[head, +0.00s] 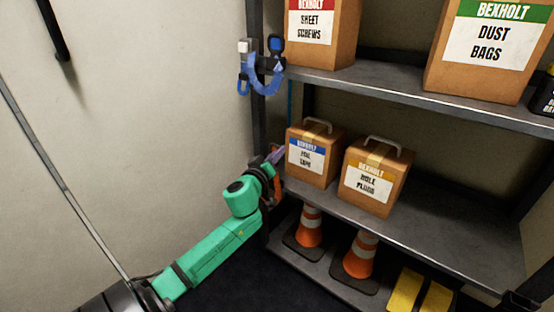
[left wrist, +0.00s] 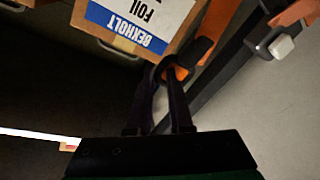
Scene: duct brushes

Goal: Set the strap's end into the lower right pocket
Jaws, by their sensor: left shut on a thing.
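My left gripper (head: 271,163) is at the dark shelf post, just left of the box with the blue label. It also shows in the left wrist view (left wrist: 166,76), where its dark fingers come together on an orange strap (left wrist: 181,72). A wider orange part runs up and right from there, partly hidden by a dark part. A white block (left wrist: 282,46) in a dark holder sits beside the post in that view. I cannot make out the lower right pocket. My right gripper is not in view.
A blue strap (head: 259,85) hangs from holders higher on the post. Boxes with a blue label (head: 312,158) and a yellow label (head: 375,178) stand on the middle shelf (head: 450,230). Traffic cones (head: 309,228) stand below. A pale wall (head: 140,110) is at the left.

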